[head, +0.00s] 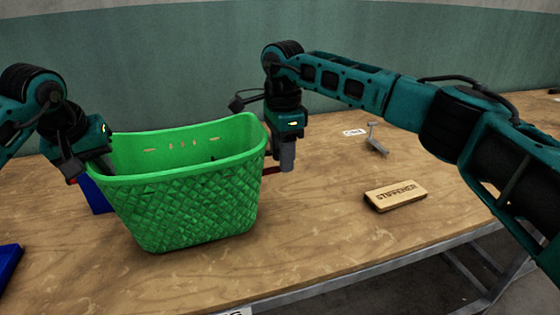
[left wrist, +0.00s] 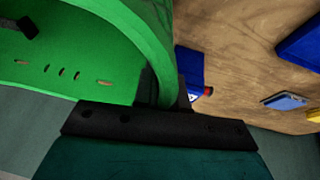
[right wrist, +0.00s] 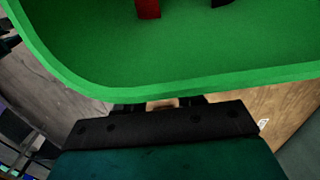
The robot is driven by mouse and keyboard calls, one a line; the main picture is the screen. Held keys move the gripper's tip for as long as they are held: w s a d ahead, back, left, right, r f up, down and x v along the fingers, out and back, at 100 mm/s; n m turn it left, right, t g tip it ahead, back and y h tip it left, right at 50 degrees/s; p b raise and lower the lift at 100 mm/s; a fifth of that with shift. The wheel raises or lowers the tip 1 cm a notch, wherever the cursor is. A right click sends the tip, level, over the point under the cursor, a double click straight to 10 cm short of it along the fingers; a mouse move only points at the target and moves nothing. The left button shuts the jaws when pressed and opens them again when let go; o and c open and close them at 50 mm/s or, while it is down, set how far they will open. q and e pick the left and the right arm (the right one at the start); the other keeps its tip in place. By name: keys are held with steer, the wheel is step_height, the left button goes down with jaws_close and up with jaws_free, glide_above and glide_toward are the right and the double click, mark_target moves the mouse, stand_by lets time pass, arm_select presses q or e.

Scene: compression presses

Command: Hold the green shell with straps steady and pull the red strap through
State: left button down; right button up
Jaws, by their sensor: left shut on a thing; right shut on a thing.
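The green shell (head: 185,205) stands upright on the wooden table, with a woven-pattern outside and slots in its back wall. My left gripper (head: 100,167) is shut on the shell's left rim; the left wrist view shows the rim (left wrist: 158,45) between its fingers. My right gripper (head: 286,160) is shut just outside the shell's right side, with a red strap (head: 270,170) showing between it and the shell. In the right wrist view a red piece (right wrist: 148,8) and a black piece show inside the shell. The right fingertips are mostly hidden there by the rim.
A tan labelled block (head: 396,195) lies right of the shell. A grey metal tool (head: 376,140) and a small white label card (head: 354,132) lie behind it. A blue bin (head: 97,195) is partly hidden at the shell's left. Another blue item (head: 8,262) sits at the left edge.

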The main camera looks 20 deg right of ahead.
steer(key=shift+d, duration=0.15)
arm_select(q)
steer(key=shift+a, duration=0.1)
arm_select(e)
steer(key=d, duration=0.7)
steer(key=shift+w, duration=0.15)
steer(key=o, duration=1.2)
steer(key=shift+o, duration=0.2)
stand_by(0.6)
step_height(320, 180, up, 12)
stand_by(0.5)
